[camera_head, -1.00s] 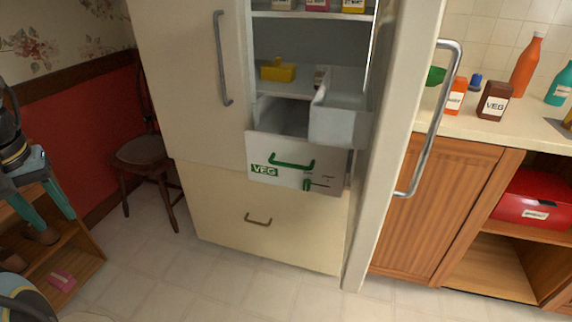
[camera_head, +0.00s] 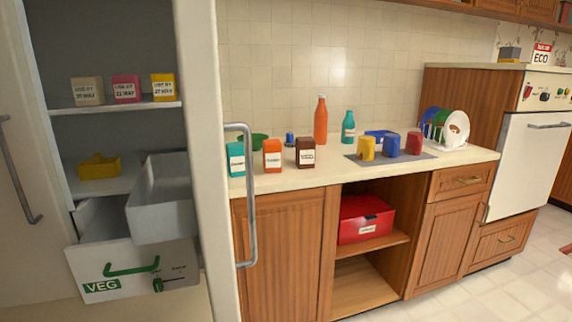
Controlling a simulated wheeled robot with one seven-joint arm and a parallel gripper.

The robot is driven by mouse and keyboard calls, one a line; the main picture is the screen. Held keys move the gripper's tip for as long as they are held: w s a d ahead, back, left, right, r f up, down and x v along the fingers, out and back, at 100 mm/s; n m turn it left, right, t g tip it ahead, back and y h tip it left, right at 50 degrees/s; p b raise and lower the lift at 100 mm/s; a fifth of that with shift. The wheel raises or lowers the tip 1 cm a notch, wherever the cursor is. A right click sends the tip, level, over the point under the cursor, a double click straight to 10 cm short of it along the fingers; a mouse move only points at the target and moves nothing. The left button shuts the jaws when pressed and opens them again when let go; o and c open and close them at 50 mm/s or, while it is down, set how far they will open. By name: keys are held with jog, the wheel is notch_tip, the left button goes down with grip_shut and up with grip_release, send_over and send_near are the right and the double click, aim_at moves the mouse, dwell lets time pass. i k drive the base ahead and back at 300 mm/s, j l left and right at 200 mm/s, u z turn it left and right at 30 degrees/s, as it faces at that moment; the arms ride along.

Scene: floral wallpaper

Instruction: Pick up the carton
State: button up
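Several carton-like boxes are in view, and I cannot tell which one is the task's carton. On the upper fridge shelf stand a beige carton (camera_head: 87,91), a pink carton (camera_head: 126,89) and a yellow carton (camera_head: 163,87), each with a "use by" label. On the counter stand a teal box (camera_head: 236,158), an orange box (camera_head: 272,155) and a dark brown box (camera_head: 305,152), with white labels. All stand upright and apart from one another. My gripper is not in view.
The fridge door (camera_head: 215,150) stands open between shelves and counter. A pulled-out drawer marked VEG (camera_head: 130,275) and a grey bin (camera_head: 163,205) jut out below the shelves. Mugs, bottles and a dish rack (camera_head: 445,130) share the counter. The floor at right is clear.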

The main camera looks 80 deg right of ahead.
aim_at(305, 147)
jog(key=k+l, duration=0.45)
jog(key=k+l+u, duration=0.15)
jog(key=k+l, duration=0.25)
jog(key=l, duration=0.2)
jog(key=k+l+u, duration=0.15)
jog(key=k+l, duration=0.25)
jog(key=l, duration=0.2)
jog(key=k+l+u, duration=0.15)
jog(key=k+l, duration=0.25)
jog(key=l, duration=0.15)
jog(key=k+l, duration=0.1)
jog(key=l, duration=0.25)
jog(key=l+u, duration=0.1)
jog(key=l, duration=0.25)
jog(key=k+l, duration=0.15)
jog(key=l, duration=0.2)
jog(key=k+l, duration=0.1)
jog(key=l, duration=0.25)
jog(key=u, duration=0.05)
